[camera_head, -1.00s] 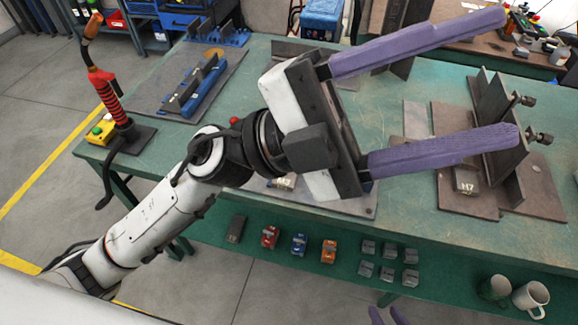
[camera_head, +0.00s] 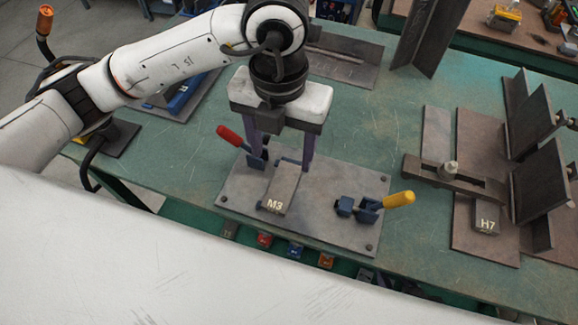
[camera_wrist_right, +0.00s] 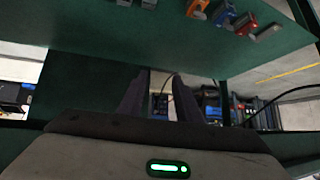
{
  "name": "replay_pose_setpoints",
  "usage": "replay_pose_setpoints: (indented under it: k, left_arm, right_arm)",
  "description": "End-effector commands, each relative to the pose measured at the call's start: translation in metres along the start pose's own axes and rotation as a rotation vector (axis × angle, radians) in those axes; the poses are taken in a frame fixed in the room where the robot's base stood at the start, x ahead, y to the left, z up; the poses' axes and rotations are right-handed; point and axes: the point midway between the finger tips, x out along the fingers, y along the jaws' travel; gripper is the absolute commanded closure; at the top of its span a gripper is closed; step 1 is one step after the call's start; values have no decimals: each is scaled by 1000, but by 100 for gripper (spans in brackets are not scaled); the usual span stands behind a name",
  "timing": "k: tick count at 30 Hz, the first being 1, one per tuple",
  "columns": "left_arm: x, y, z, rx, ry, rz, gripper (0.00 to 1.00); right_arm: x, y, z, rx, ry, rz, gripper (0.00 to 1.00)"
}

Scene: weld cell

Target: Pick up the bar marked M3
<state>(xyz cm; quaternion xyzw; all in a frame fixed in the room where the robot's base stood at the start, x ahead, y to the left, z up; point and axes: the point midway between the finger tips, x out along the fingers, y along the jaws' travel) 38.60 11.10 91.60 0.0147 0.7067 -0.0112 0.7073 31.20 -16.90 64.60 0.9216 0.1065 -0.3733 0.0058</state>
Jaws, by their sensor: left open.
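The bar marked M3 (camera_head: 280,190) is a grey block lying on a dark steel fixture plate (camera_head: 330,225) on the green bench. My left gripper (camera_head: 278,160) points down over the far end of the bar, its two purple fingers apart on either side of that end. The fingers are open; whether they touch the bar I cannot tell. My right gripper (camera_wrist_right: 158,98) shows only in the right wrist view, with dark fingers apart and nothing seen between them, by the green shelf.
A red-handled clamp (camera_head: 242,146) stands left of the bar and a yellow-handled clamp (camera_head: 375,205) right of it. A bar marked H7 (camera_head: 486,217) sits by angle plates (camera_head: 540,195) at the right. Bare bench lies beyond the fixture plate.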

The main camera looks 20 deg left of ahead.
Motion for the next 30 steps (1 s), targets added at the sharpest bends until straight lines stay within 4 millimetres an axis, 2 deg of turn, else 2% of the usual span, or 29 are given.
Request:
replay_pose_setpoints:
  k: [3,7,11,19,23,29,30]
  left_arm:
    - [20,0,-2,0,6,-1,39]
    - [33,-1,-2,2,4,-2,39]
    - [42,-1,-3,1,4,-3,39]
    - [80,-3,-10,1,5,-3,39]
    - [87,-3,-9,1,2,-4,39]
    - [88,-3,-9,2,2,-4,39]
    - [88,-4,-9,2,2,-4,46]
  right_arm:
    - [-5,-2,14,5,-28,-2,69]
    - [-8,-4,25,7,-50,-4,69]
    - [-9,-4,24,7,-50,-4,69]
    - [-11,-4,13,6,-37,-4,69]
    - [-10,-3,8,4,-28,-3,69]
    - [-10,-3,8,4,-27,-3,69]
    - [-10,-3,8,4,-27,-3,69]
